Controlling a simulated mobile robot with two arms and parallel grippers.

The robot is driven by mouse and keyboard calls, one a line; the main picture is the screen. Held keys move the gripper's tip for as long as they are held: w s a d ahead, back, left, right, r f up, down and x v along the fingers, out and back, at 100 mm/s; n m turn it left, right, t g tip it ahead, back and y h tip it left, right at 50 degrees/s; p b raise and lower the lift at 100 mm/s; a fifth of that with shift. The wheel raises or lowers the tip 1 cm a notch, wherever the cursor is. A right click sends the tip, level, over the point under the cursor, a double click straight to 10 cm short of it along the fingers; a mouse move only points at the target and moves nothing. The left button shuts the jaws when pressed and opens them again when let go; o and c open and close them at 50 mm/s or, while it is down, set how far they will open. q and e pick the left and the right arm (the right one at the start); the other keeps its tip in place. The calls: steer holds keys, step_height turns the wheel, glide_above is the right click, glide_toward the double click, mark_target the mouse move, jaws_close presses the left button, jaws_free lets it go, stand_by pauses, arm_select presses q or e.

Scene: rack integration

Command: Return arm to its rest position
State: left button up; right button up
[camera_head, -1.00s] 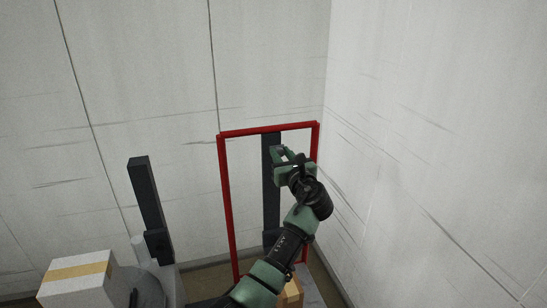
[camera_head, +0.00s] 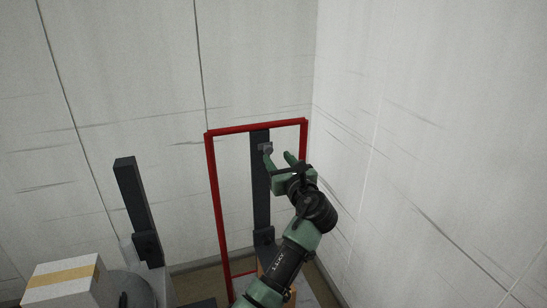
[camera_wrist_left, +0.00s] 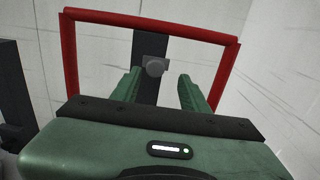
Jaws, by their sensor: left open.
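My left gripper (camera_head: 279,160) is green and black and reaches up in front of the red frame (camera_head: 211,175) in the head view. Its two fingers are apart with nothing held between them. A dark upright post (camera_head: 261,205) stands inside the red frame. A small grey knob (camera_head: 266,148) sits near the top of the post, just beyond the left fingertip. In the left wrist view the knob (camera_wrist_left: 154,67) shows beyond and between the open fingers (camera_wrist_left: 160,90). The red frame (camera_wrist_left: 150,22) also shows there, spanning above the gripper. My right gripper is not seen.
A second dark post (camera_head: 137,205) stands to the left. A white box with a tan stripe (camera_head: 62,283) is at the lower left. Another box is partly hidden behind my left arm. White walls (camera_head: 420,130) meet in a corner close to the right of the red frame.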

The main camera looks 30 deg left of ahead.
arm_select(q)
steer(key=v, duration=0.2)
steer(key=shift+s+d, duration=0.2)
steer(key=shift+d, duration=0.05)
stand_by(0.3)
